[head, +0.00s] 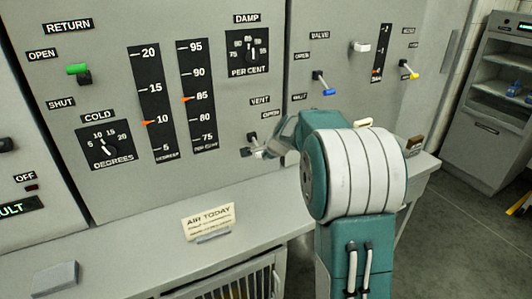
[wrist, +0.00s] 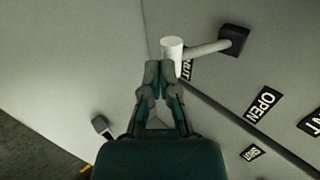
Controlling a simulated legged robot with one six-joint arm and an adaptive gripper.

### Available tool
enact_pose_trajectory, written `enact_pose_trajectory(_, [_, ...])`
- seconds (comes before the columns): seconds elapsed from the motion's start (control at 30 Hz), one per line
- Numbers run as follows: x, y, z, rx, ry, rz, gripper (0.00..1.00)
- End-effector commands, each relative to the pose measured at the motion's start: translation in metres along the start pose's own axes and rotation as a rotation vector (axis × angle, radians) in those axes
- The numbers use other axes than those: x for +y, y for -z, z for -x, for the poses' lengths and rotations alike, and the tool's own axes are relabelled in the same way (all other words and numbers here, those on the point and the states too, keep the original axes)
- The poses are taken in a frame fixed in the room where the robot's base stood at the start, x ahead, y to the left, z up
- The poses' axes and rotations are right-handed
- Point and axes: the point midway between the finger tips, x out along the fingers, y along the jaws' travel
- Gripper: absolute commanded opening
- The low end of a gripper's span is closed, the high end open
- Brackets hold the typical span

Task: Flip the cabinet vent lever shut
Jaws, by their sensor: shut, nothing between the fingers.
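The vent lever has a dark square base, a grey stem and a white cylindrical tip. In the wrist view the lever (wrist: 205,48) runs left from its base, with its tip beside a partly hidden SHUT label (wrist: 187,68). In the head view the lever (head: 253,140) sits below the VENT label (head: 260,100) and appears to point down. My gripper (wrist: 160,68) is shut and empty, its fingertips right at the white tip; I cannot tell whether they touch it. In the head view my gripper (head: 266,150) is partly hidden behind my arm.
A green-tipped lever (head: 77,69), a blue-tipped lever (head: 328,91) and a yellow-tipped lever (head: 412,75) stick out of the cabinet front. A ledge with a note card (head: 208,221) runs below. A grey shelf unit (head: 495,110) stands at the right.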

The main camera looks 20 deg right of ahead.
Motion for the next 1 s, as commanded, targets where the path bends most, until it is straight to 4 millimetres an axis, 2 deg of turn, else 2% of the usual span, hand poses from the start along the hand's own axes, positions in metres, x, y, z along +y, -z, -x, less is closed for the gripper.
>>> enact_pose_trajectory(0.5, [-0.011, 0.0, 0.012, 0.0, -0.001, 0.0, 0.0])
enact_pose_trajectory(0.83, [-0.011, 0.0, 0.013, 0.0, -0.001, 0.0, 0.0])
enact_pose_trajectory(1.0, [-0.012, 0.002, 0.021, -0.001, 0.0, 0.001, 0.0])
